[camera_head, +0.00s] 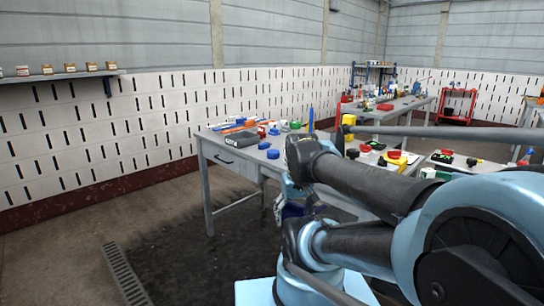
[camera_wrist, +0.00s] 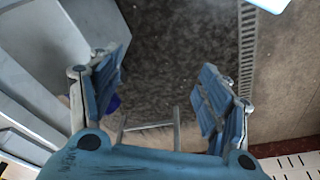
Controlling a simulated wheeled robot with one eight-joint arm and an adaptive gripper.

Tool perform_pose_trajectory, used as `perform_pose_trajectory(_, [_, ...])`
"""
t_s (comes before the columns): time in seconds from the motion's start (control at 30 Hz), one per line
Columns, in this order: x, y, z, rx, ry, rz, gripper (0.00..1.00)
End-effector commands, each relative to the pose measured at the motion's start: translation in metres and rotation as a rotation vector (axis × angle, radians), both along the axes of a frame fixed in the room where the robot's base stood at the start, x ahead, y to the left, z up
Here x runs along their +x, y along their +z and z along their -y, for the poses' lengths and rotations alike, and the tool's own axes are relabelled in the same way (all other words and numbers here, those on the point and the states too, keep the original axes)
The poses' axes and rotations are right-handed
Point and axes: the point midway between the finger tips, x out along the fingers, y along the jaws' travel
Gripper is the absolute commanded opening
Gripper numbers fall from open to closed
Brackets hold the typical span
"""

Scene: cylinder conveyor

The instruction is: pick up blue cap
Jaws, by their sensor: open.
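Several small blue caps or cap-like pieces lie on the grey table in the head view, among them one at the front edge (camera_head: 272,154), one just behind it (camera_head: 264,145) and one farther back (camera_head: 274,131). I cannot tell which is the task's blue cap. My gripper (camera_wrist: 160,85) is open and empty in the wrist view, its two blue-padded fingers spread over dark floor. In the head view it is mostly hidden by my arm, low beside the table. A dark blue patch (camera_wrist: 114,103) shows behind the left finger, too hidden to identify.
The grey table (camera_head: 215,150) carries a dark grey box (camera_head: 240,138) and blue and orange tools. More tables with coloured parts stand at the right and back. A floor grate (camera_head: 125,272) runs at the left. Floor left of the table is clear.

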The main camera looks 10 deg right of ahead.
Motion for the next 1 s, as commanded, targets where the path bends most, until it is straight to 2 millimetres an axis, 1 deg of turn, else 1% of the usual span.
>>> perform_pose_trajectory(0.03, [0.01,0.011,0.003,0.004,0.016,0.0,0.73])
perform_pose_trajectory(0.07, [0.016,0.018,0.004,0.005,0.029,0.0,0.73])
perform_pose_trajectory(0.27, [0.067,0.071,0.001,0.027,0.159,0.006,0.73])
perform_pose_trajectory(0.4, [0.107,0.105,0.002,0.041,0.255,0.016,0.73])
perform_pose_trajectory(0.47, [0.125,0.118,0.003,0.047,0.297,0.021,0.73])
perform_pose_trajectory(0.5, [0.138,0.126,0.003,0.051,0.324,0.025,0.73])
perform_pose_trajectory(0.57, [0.157,0.138,0.005,0.056,0.366,0.033,0.73])
perform_pose_trajectory(0.7, [0.202,0.164,0.01,0.069,0.461,0.053,0.73])
perform_pose_trajectory(0.87, [0.255,0.188,0.02,0.079,0.569,0.082,0.73])
perform_pose_trajectory(1.0, [0.302,0.205,0.031,0.086,0.662,0.112,0.73])
